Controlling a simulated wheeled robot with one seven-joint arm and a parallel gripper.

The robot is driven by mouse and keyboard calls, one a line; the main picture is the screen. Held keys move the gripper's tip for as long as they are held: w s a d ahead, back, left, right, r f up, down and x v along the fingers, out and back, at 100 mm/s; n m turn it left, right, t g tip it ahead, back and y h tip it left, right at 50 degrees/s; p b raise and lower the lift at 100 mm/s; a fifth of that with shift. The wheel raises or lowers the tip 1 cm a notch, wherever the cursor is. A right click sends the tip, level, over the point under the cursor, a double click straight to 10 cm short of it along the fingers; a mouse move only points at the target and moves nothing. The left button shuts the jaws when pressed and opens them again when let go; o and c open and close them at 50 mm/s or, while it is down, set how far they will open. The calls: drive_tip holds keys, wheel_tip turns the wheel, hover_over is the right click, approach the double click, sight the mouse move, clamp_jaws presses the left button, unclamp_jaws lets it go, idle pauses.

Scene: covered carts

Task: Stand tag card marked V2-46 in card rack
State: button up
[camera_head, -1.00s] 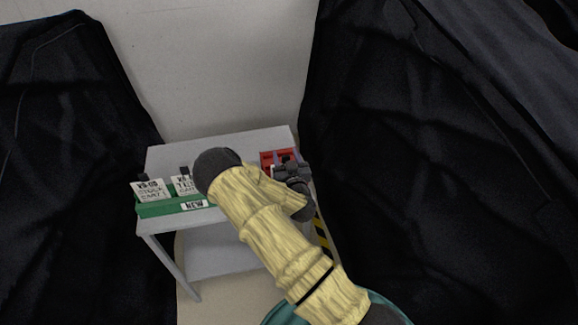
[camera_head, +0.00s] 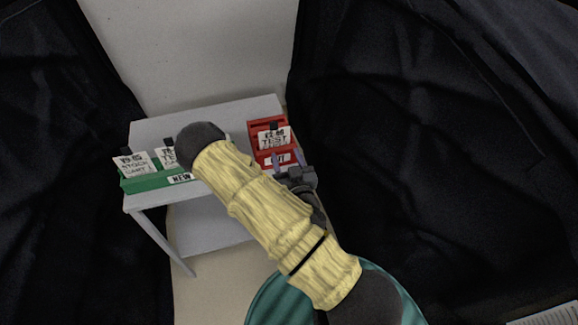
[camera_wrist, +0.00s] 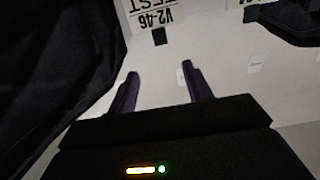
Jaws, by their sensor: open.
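The white tag card marked V2-46 (camera_wrist: 158,14) shows upside down at the top of the wrist view, with a black tab on its edge. In the head view a card reading TEST (camera_head: 273,138), its small code line hard to read but matching, stands in the red rack (camera_head: 255,152). My gripper (camera_head: 289,160) is at the front of the red rack. In the wrist view its two dark fingers (camera_wrist: 160,69) are apart with nothing between them, and the card is beyond the tips.
A green rack (camera_head: 150,183) labelled NEW holds white cards at the left of the grey table (camera_head: 200,118). My arm hides part of it. Another card (camera_wrist: 242,3) is cut off at the top of the wrist view. Dark drapes (camera_head: 420,130) hang on both sides.

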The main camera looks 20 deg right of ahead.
drive_tip(key=shift+s+a+r+p, duration=0.1)
drive_tip(key=shift+s+r+p, duration=0.05)
drive_tip(key=shift+s+p, duration=1.2)
drive_tip(key=shift+w, duration=0.1)
drive_tip(key=d+f+m+g+h, duration=0.3)
drive_tip(key=d+m+g+h, duration=0.2)
drive_tip(key=m+g, duration=0.25)
drive_tip(key=s+a+r+n+g+y, duration=0.2)
drive_tip(key=s+r+n+g, duration=0.1)
drive_tip(key=s+r, duration=0.3)
drive_tip(key=s+a+r+n+g+y, duration=0.3)
drive_tip(key=s+r+n+g, duration=0.1)
drive_tip(key=r, duration=0.7)
drive_tip(key=shift+s+r+g, duration=0.15)
drive_tip(key=shift+s+g, duration=0.3)
drive_tip(key=shift+s, duration=0.7)
